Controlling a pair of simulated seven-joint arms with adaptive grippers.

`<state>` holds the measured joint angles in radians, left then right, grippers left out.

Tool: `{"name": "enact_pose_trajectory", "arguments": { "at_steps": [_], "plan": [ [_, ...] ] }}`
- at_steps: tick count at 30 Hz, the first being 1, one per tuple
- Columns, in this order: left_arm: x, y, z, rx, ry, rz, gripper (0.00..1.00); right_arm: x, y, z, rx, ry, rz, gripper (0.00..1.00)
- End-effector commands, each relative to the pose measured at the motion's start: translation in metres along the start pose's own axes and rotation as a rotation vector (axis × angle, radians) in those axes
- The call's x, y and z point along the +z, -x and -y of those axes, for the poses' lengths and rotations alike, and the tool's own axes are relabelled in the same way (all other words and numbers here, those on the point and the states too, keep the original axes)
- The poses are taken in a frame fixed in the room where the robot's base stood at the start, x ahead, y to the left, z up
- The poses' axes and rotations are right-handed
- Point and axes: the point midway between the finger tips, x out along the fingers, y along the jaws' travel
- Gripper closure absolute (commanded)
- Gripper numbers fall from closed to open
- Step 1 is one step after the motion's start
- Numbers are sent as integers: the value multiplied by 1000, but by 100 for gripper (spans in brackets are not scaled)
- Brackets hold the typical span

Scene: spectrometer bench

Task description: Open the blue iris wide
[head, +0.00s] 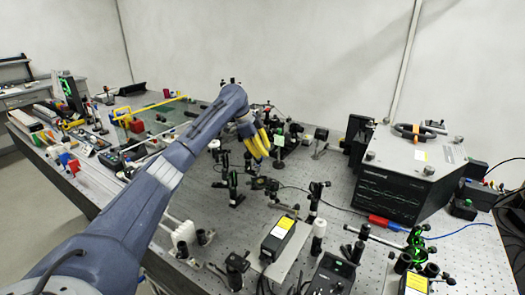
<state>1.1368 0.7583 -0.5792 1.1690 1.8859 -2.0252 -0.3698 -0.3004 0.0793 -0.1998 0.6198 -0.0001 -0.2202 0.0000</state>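My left arm reaches in from the lower left. Its gripper (261,152), with yellow fingers, points down over the optics near the middle of the bench. The fingers show close together from this angle, and I cannot tell whether they are open or shut. I see nothing clearly held between them. I cannot pick out the blue iris with certainty; the small mounts around the fingertips are dark and too small to tell apart. My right gripper is not in view.
Several post-mounted optics crowd the perforated bench (333,175) around the gripper. A large black instrument box (395,190) stands at the right. A yellow-labelled box (278,238) sits in front. Tools and small parts fill the left side. Cables cross the right.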

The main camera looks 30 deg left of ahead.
Motion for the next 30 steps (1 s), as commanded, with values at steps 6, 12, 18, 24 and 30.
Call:
{"name": "enact_pose_trajectory", "arguments": {
  "at_steps": [6, 12, 18, 24, 30],
  "plan": [
    [0, 0, 0, 0, 0, 0, 100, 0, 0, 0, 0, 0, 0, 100],
    [0, 0, 0, 0, 0, 0, 100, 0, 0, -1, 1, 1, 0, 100],
    [-3, -1, -2, -20, -25, 56, 100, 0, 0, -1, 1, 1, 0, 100],
    [-7, -6, -4, -62, -69, 177, 100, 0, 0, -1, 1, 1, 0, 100],
    [-7, -8, -6, -80, -85, 224, 100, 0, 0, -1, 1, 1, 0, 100]
  ]
}}
